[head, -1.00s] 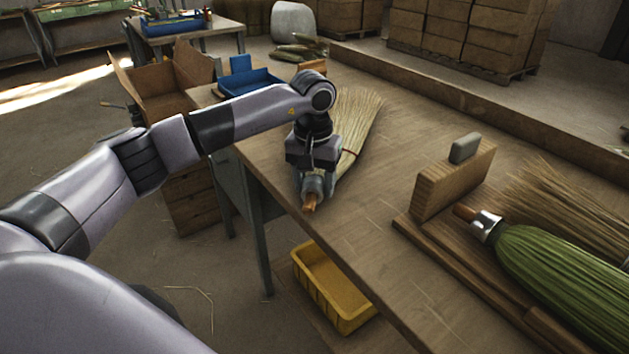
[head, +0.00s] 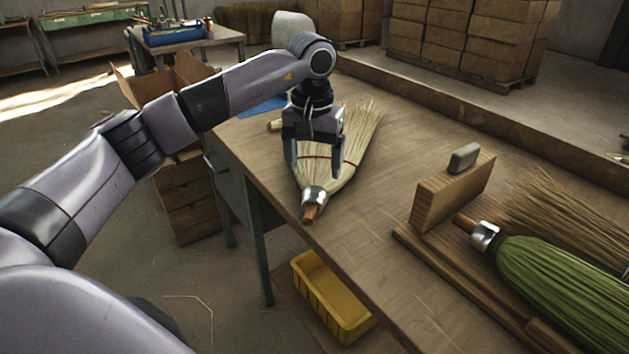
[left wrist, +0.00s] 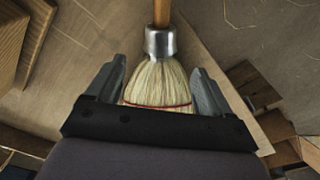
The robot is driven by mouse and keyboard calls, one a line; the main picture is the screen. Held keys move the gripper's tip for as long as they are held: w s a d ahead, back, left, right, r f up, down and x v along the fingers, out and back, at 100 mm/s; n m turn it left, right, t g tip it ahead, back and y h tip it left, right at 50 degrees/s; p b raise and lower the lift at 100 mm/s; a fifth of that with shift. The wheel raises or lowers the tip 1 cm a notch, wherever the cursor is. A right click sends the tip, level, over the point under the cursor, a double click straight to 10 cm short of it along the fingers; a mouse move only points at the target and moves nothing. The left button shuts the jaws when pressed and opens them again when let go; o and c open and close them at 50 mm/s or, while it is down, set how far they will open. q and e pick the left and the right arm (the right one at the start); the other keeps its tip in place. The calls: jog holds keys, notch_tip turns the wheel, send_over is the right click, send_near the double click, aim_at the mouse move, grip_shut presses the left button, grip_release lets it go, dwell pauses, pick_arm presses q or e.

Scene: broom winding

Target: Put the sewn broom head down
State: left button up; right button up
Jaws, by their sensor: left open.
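The sewn broom head (head: 345,158) lies on the workbench (head: 385,215) near its left edge. It has pale bristles, a red stitched band, a metal collar (head: 313,198) and a short wooden stub that points toward the front edge. My left gripper (head: 314,172) is open above it, one finger on each side of the bristles. In the left wrist view the open fingers (left wrist: 155,92) frame the bristles, and the collar (left wrist: 160,42) lies beyond them. The fingers look apart from the bristles. My right gripper is not in view.
A yellow bin (head: 332,295) is below the bench. The bench middle is clear.

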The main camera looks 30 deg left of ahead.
pick_arm(q)
notch_tip(320, 180, up, 4)
jog(key=shift+s+r, duration=0.1)
jog(key=shift+r, duration=0.05)
jog(key=shift+s, duration=0.1)
dwell(0.5)
